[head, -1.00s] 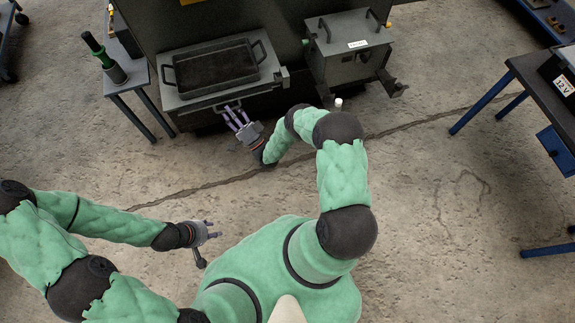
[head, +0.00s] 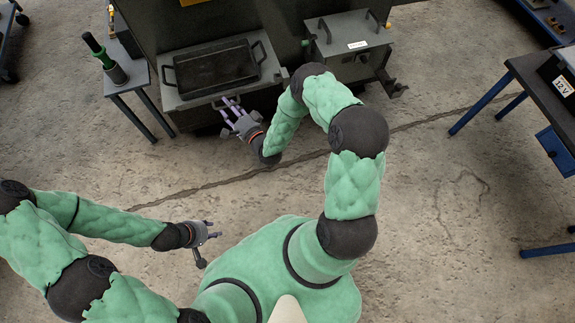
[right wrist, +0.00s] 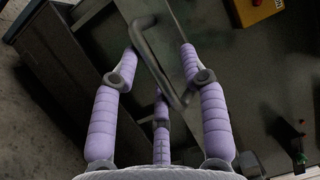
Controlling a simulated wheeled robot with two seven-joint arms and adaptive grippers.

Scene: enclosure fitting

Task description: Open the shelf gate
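The grey shelf unit (head: 188,103) stands at the back wall with a dark handled tray (head: 216,68) on top. I take its front panel to be the gate; my right gripper partly covers it. In the right wrist view a grey bar handle (right wrist: 160,62) runs between the purple fingers. My right gripper (head: 229,104) is at this front, with its fingers spread on either side of the handle; no firm closure on it shows. My left gripper (head: 213,229) is open and empty, low over the floor, far from the shelf.
A grey box unit (head: 350,45) with handles stands right of the shelf. A small side table (head: 136,78) with a green-topped tool is at left. A blue-legged table (head: 545,90) is at far right. The floor between is clear.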

